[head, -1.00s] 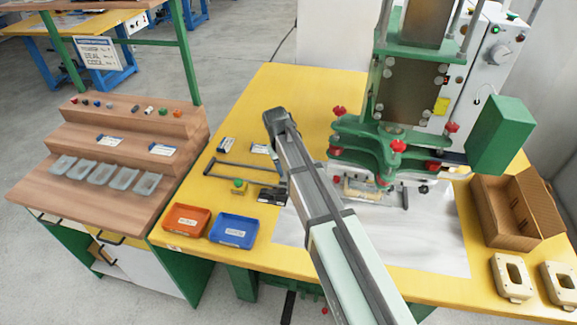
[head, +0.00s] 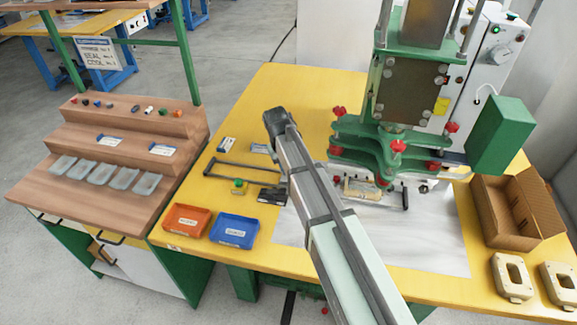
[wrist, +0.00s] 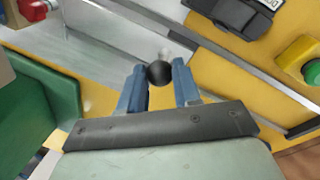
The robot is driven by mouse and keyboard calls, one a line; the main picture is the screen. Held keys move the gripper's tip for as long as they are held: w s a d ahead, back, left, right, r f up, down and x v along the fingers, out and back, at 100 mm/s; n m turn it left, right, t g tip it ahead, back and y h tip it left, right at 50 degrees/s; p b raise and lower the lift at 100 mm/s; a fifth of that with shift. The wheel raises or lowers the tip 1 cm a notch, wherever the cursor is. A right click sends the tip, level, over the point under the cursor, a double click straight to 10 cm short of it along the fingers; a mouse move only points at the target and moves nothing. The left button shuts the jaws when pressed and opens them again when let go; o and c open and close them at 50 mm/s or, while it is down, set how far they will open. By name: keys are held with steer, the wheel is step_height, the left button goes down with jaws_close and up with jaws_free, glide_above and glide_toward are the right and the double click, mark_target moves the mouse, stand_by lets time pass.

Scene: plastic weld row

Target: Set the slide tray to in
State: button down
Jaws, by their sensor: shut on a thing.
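My gripper (wrist: 160,88) is in the wrist view, its two blue fingers shut on a round black knob (wrist: 158,73). Beyond the knob is a smooth grey metal surface (wrist: 125,32); whether it is part of the slide tray I cannot tell. In the head view, a beige part (head: 362,189) sits low beneath the green press head (head: 375,150), beside a dark upright bar (head: 405,196). The tray itself is hard to make out there. My arm hides the knob and my fingers in the head view.
An orange bin (head: 186,219) and a blue bin (head: 234,231) stand at the table's front left. A yellow box with a green button (head: 238,187) lies behind them. An open cardboard box (head: 490,215) stands right of the press. The pale sheet (head: 440,245) in front is mostly clear.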

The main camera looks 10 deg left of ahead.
steer(key=shift+d, duration=2.15)
steer(key=c, duration=0.8)
jaws_free()
step_height(320, 180, up, 14)
steer(key=s+a, duration=0.1)
steer(key=a, duration=0.1)
steer(key=shift+s+f, duration=0.25)
steer(key=shift+a, duration=0.2)
